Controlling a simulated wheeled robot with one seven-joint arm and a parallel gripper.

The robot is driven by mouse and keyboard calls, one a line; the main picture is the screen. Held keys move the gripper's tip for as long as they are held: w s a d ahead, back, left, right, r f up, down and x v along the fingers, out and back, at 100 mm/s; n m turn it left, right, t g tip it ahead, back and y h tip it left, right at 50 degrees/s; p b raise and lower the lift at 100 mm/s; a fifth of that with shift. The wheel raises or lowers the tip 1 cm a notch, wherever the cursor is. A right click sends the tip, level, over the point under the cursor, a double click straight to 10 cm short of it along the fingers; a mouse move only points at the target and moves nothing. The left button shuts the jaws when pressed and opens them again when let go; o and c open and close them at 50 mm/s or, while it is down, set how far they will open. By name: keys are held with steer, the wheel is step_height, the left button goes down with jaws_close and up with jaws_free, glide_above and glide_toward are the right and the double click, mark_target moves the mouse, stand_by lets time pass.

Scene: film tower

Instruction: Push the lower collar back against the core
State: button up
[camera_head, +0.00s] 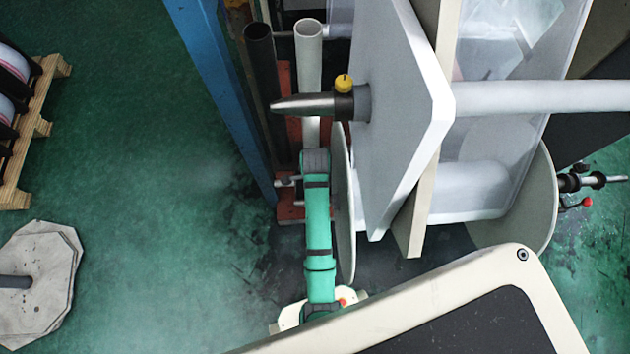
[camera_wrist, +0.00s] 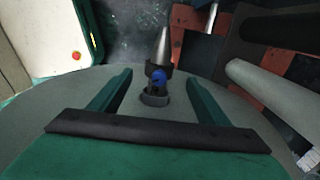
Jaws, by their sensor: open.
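The lower collar (camera_wrist: 149,71) is a dark ring with a blue knob (camera_wrist: 158,71), on the tapered shaft end in the wrist view. It stands out in front of a short grey core end (camera_wrist: 154,100), at the middle of the grey disc (camera_wrist: 60,100). A small gap appears to separate collar and core. My gripper (camera_wrist: 160,82) is open and empty, a green finger on each side of the shaft. Whether the fingers touch the disc or collar I cannot tell. In the head view my green arm hides the collar; the disc's edge (camera_head: 345,215) shows beside it.
Above, another shaft carries a dark collar with a yellow knob (camera_head: 343,82). Dark and white tubes (camera_head: 308,50) stand close by, with a blue post (camera_head: 225,80) to their left. A red knob (camera_head: 587,202) shows at the far right shaft end.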

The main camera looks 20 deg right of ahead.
step_height(320, 180, down, 10)
steer(key=shift+d+f, duration=0.1)
steer(key=shift+f, duration=0.15)
stand_by(0.4)
steer(key=shift+c, duration=0.7)
steer(key=c, duration=1.4)
steer(key=shift+o, duration=0.2)
steer(key=shift+d, duration=0.15)
steer(key=shift+s+d, duration=0.3)
steer(key=shift+d, duration=0.65)
steer(key=shift+s+d, duration=0.15)
steer(key=shift+d, duration=0.35)
steer(key=shift+d, duration=0.4)
steer(key=o, duration=1.5)
steer(key=shift+s+d, duration=0.15)
steer(key=shift+s, duration=0.05)
